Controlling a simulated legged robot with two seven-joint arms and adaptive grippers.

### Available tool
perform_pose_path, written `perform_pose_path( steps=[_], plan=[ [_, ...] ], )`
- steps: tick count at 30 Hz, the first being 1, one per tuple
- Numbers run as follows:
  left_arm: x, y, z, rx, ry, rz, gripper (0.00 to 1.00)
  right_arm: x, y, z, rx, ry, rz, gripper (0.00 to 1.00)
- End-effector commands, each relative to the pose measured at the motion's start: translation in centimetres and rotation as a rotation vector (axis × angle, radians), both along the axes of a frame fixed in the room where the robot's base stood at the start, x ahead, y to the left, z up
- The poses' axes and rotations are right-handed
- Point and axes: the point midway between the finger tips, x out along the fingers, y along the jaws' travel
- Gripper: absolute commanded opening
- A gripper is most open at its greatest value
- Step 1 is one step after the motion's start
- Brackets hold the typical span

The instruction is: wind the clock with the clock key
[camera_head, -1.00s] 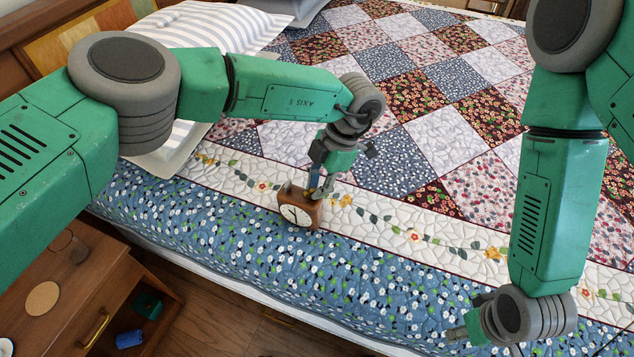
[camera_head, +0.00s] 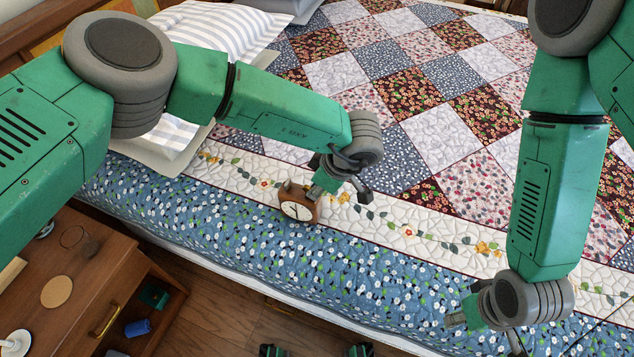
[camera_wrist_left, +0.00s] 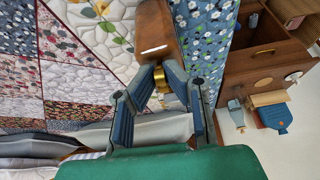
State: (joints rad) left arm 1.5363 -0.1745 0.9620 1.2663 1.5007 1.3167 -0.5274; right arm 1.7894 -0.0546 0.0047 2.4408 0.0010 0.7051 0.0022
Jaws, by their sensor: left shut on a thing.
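The small wooden clock (camera_head: 297,207) with a white dial stands on the bed's quilt, its dial towards the near edge. In the left wrist view the clock's brown wooden body (camera_wrist_left: 157,35) is just beyond my fingertips. My left gripper (camera_head: 318,190) is at the back right of the clock. In the left wrist view my left gripper (camera_wrist_left: 163,78) is shut on a small brass piece (camera_wrist_left: 161,79), apparently the clock key, close to the clock's body. I cannot tell whether it sits in the clock. My right gripper (camera_head: 455,319) hangs over the near part of the bed, away from the clock.
A wooden nightstand (camera_head: 107,262) with a round tan coaster (camera_head: 56,292) stands at lower left. Its open shelf holds a blue object (camera_head: 137,328). Pillows (camera_head: 215,45) lie at the back left. The quilt (camera_head: 400,245) between my arms is clear.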

Motion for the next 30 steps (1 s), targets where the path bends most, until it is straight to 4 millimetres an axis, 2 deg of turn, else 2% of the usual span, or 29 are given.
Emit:
perform_pose_path(
  steps=[9, 30],
  plan=[
    [-0.1, 0.4, 0.1, 0.004, 0.001, -0.298, 0.0, 0.0, 0.0, 1.8, 0.0, 0.0, 0.0, 0.4],
    [-0.3, 0.5, 0.1, 0.003, 0.002, -0.965, 0.0, 0.0, 0.0, 4.6, 0.0, 0.0, 0.0, 0.4]
  ],
)
